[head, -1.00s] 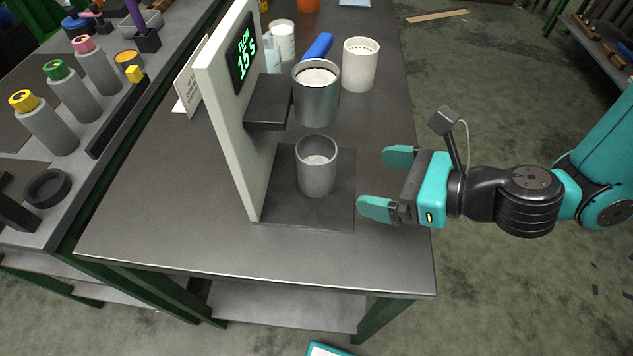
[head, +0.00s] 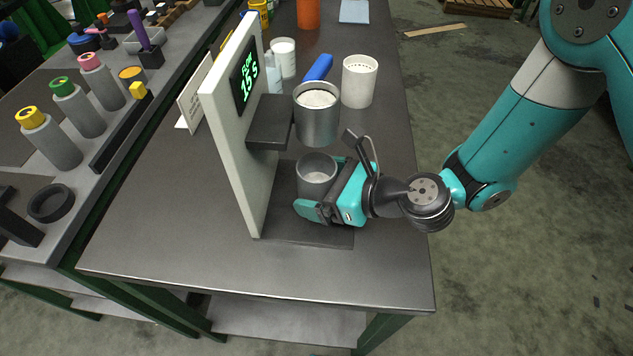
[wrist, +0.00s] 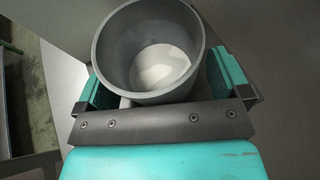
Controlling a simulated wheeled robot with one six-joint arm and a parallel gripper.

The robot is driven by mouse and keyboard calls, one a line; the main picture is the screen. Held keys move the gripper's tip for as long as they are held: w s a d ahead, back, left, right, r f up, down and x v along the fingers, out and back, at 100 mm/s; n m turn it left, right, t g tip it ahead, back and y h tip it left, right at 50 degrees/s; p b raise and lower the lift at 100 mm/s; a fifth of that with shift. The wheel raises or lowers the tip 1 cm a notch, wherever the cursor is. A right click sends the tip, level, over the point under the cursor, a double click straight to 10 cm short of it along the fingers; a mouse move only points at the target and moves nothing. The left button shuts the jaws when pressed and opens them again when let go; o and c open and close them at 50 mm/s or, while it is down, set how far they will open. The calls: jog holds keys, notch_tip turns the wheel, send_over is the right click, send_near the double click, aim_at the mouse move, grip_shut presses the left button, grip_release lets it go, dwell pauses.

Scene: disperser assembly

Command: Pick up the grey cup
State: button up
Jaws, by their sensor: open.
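The grey cup (head: 316,170) stands upright on the dark base plate of the dispenser, below a metal container. It holds some white material at its bottom. My gripper (head: 322,184) is open around the cup from the right, with one teal finger on the near side and the other mostly hidden on the far side. In the wrist view the cup (wrist: 150,55) sits between the two teal fingers (wrist: 165,82), its rim close to the palm bar. Whether the fingers touch the cup cannot be told.
The dispenser (head: 225,130) has a pale upright panel with a green display. Its metal container (head: 317,118) hangs just above the cup and my wrist. A white perforated cup (head: 359,82) and a blue object (head: 318,68) stand behind. The near table top (head: 200,255) is clear.

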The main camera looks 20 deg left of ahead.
jog(key=c, duration=1.1)
jog(key=shift+r, duration=0.15)
